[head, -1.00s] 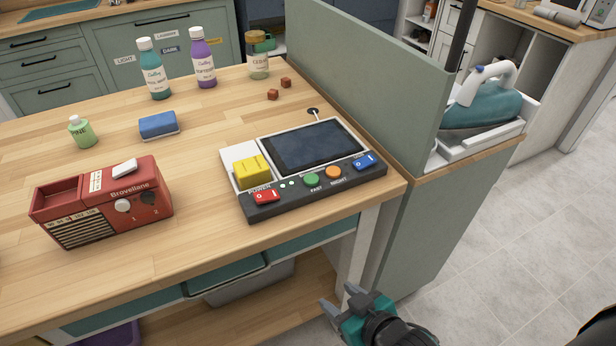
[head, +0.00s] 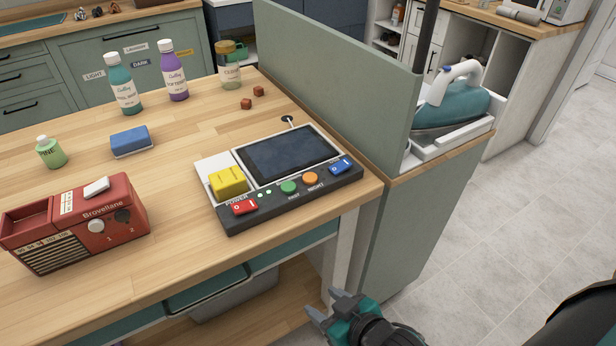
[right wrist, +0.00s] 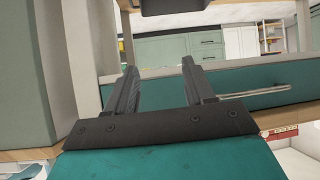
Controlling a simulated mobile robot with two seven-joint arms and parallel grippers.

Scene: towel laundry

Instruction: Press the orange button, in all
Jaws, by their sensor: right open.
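The orange button (head: 310,179) sits on the front strip of a black and white control panel (head: 290,204) near the table's right front corner. A green button (head: 288,187) is to its left and a blue switch (head: 341,165) to its right. A red power switch (head: 244,207) is at the strip's left end. My right gripper (head: 327,304) is open and empty, below and in front of the table edge, apart from the panel. In the right wrist view its two fingers (right wrist: 160,88) are spread, facing the table's underside and a teal drawer. My left gripper is not in view.
A red radio (head: 75,222), a blue sponge (head: 130,141) and several bottles stand on the table. A green partition (head: 335,85) rises along the table's right side, with an iron (head: 452,103) beyond it. The floor to the right is clear.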

